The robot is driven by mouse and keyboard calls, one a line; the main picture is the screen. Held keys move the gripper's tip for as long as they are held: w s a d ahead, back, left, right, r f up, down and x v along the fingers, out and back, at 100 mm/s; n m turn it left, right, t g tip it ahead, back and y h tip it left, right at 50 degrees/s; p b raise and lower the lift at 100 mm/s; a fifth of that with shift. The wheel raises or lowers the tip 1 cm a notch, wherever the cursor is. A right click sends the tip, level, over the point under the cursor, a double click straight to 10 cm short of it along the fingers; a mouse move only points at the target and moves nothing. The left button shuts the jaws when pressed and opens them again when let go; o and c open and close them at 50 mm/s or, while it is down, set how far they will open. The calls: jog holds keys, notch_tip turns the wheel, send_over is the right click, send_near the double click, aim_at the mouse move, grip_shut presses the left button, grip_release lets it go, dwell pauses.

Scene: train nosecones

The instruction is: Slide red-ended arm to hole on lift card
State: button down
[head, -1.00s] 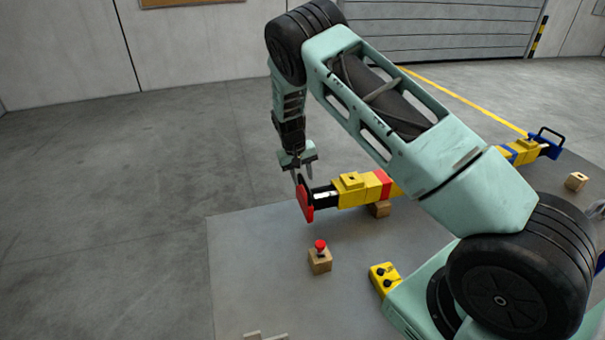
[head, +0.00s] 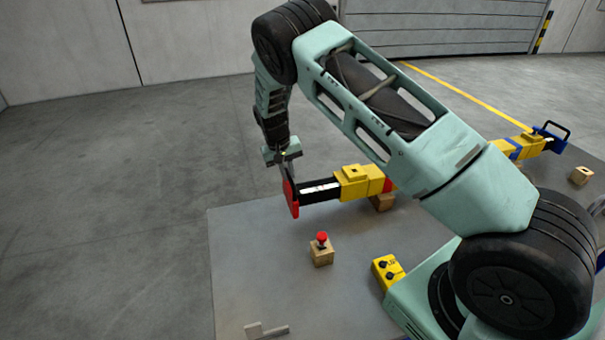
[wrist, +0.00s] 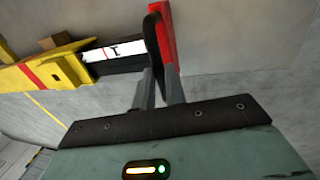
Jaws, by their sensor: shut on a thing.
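The red-ended arm is a dark bar sticking out of the left end of a yellow housing (head: 356,182). Its red end plate (head: 291,199) also shows in the wrist view (wrist: 164,40). A white label with a black mark (wrist: 112,51) is exposed on the bar between housing and red end. My gripper (head: 288,178) is at the red end, shut on the dark handle (wrist: 152,50) beside the red plate. In the wrist view the fingers stand on either side of the handle's lower part. No hole on the label can be made out.
A wooden block with a red button (head: 321,249) and a yellow box with black knobs (head: 387,271) stand on the grey table (head: 240,260). A blue-ended arm (head: 550,138) is at the far right. The floor left of the red end is clear.

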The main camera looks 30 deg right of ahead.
jog(key=a, duration=0.2)
jog(key=shift+w+a, duration=0.4)
jog(key=c, duration=1.5)
grip_release()
jog(key=shift+o, duration=0.2)
jog(key=shift+r, duration=0.15)
jog(key=a+r+b, duration=0.3)
jog(key=r+b, duration=0.2)
jog(key=r, duration=1.2)
jog(key=shift+w+b, duration=0.3)
jog(key=shift+w, duration=0.15)
jog(key=shift+f, duration=0.1)
